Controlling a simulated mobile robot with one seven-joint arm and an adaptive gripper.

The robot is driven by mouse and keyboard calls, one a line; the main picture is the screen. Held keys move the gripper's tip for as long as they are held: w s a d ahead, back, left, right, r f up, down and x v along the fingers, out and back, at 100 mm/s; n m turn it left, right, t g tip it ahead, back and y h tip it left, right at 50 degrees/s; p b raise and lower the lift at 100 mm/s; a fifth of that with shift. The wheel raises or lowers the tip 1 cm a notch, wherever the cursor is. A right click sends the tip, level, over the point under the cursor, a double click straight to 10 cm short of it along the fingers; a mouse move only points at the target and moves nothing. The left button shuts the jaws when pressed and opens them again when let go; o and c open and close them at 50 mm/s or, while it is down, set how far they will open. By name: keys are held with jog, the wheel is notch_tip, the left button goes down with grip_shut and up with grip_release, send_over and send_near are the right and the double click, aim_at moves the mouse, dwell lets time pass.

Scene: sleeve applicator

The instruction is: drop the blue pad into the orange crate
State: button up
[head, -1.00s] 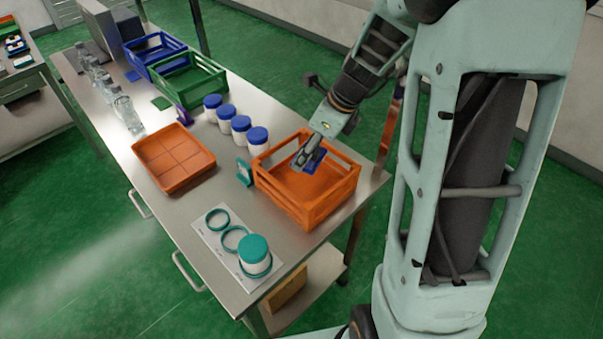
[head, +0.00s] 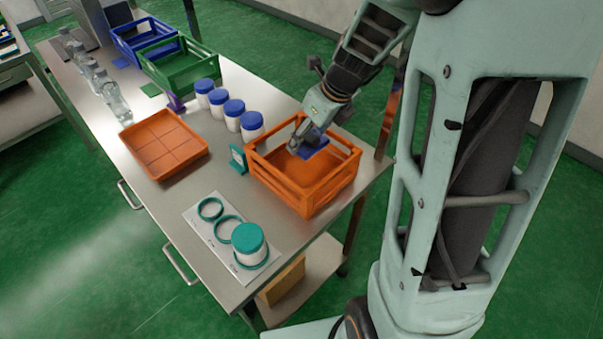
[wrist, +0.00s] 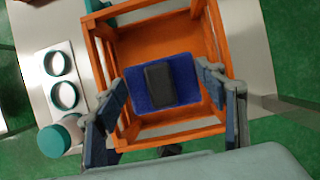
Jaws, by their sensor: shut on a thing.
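The blue pad (wrist: 187,80) is a flat blue square with a dark grey block (wrist: 160,84) on its middle. In the head view, my gripper (head: 300,140) is at the back part of the orange crate (head: 302,203), with the blue pad (head: 314,146) near the rim's height. I cannot tell the exact gap to the crate floor.
Several blue-lidded white jars (head: 234,115) stand behind the crate. A teal stand (head: 238,160) is close to its left wall. An orange divided tray (head: 163,145) lies to the left. A white sheet with rings (head: 215,225) and a teal-lidded jar (head: 249,245) are in front.

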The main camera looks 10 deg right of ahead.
jog(key=shift+f+b, duration=0.8)
jog(key=shift+f, duration=0.3)
jog(key=o, duration=1.1)
jog(key=v, duration=1.2)
jog(key=shift+w+r, duration=0.1)
jog(key=shift+r, duration=0.05)
